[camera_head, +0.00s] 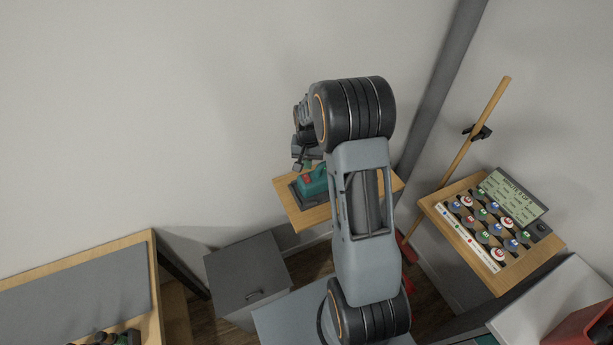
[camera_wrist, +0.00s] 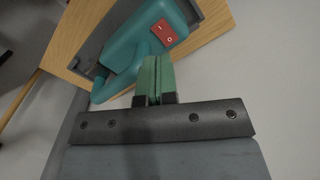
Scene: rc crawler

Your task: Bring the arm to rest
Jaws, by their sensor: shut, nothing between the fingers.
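My arm rises in the middle of the head view and bends over at the top. My gripper (camera_wrist: 154,62) shows in the wrist view with its two green fingers pressed together and nothing between them. In that view the fingers overlap the lower part of a teal machine (camera_wrist: 128,45) with a red rocker switch (camera_wrist: 164,33); I cannot tell whether they touch it. The teal machine also shows in the head view (camera_head: 316,183), on a small wooden shelf (camera_head: 306,217), just below the arm's end. My arm hides part of the shelf.
A grey drawer cabinet (camera_head: 247,275) stands left of my arm. A wooden bench with a grey mat (camera_head: 75,300) is at lower left. At right, a wooden stand holds a board of numbered discs (camera_head: 490,228) and a small screen (camera_head: 513,195). A wooden pole (camera_head: 480,125) leans behind it.

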